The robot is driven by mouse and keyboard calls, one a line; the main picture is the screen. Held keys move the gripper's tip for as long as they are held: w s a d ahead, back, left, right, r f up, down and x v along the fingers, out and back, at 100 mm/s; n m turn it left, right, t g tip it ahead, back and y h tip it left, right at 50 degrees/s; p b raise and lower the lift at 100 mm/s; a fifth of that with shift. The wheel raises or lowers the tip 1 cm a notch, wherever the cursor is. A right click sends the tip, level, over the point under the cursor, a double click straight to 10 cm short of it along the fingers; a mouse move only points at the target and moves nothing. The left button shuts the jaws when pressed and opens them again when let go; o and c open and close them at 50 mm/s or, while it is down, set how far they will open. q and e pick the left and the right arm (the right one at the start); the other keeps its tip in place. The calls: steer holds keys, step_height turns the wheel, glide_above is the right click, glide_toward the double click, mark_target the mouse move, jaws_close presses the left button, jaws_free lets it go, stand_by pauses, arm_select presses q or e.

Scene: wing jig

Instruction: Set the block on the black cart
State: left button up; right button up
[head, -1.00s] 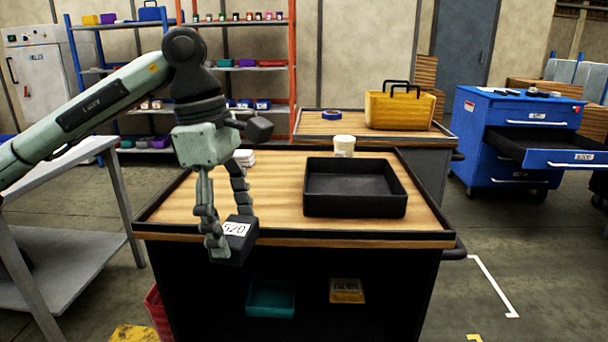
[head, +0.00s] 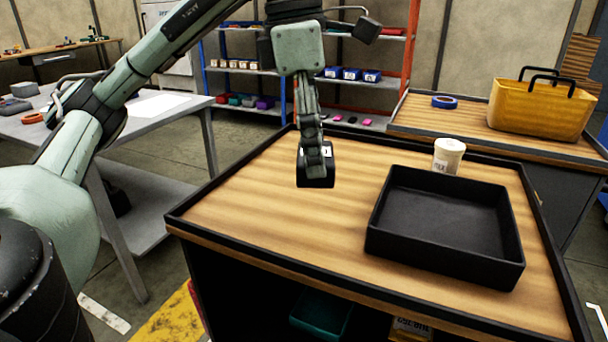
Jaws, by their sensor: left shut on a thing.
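The block (head: 316,173) is a small black box with a white label, in the head view's middle. My left gripper (head: 318,160) is shut on it and points down, with the fingers partly covering the block. The block appears over the far left part of the black cart's wooden top (head: 262,212); whether it touches the top I cannot tell. The black cart (head: 250,265) has a raised dark rim around the wood. My right gripper is not in view.
An empty black tray (head: 445,215) takes up the right part of the cart top, with a white tub (head: 448,156) behind it. The left part is clear wood. A second cart with a yellow tool bag (head: 540,105) stands behind. A grey table (head: 150,122) is at left.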

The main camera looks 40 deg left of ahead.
arm_select(q)
steer(key=w+a+f, duration=0.1)
steer(key=a+f, duration=0.1)
steer(key=w+a+f+b, duration=0.1)
steer(key=a, duration=0.2)
steer(key=w+a+f+b, duration=0.1)
steer(key=a+f, duration=0.1)
steer(key=a, duration=0.1)
steer(key=shift+a+f, duration=0.2)
steer(key=shift+f, duration=0.1)
steer(key=shift+a, duration=0.25)
steer(key=shift+w+a+f, duration=0.1)
steer(key=shift+f, duration=0.25)
steer(key=shift+f+b, duration=0.4)
steer(key=shift+f, duration=1.3)
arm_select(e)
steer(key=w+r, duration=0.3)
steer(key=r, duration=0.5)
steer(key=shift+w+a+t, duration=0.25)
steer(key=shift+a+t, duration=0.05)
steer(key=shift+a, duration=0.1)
arm_select(q)
steer(key=shift+f, duration=0.1)
steer(key=o, duration=1.7)
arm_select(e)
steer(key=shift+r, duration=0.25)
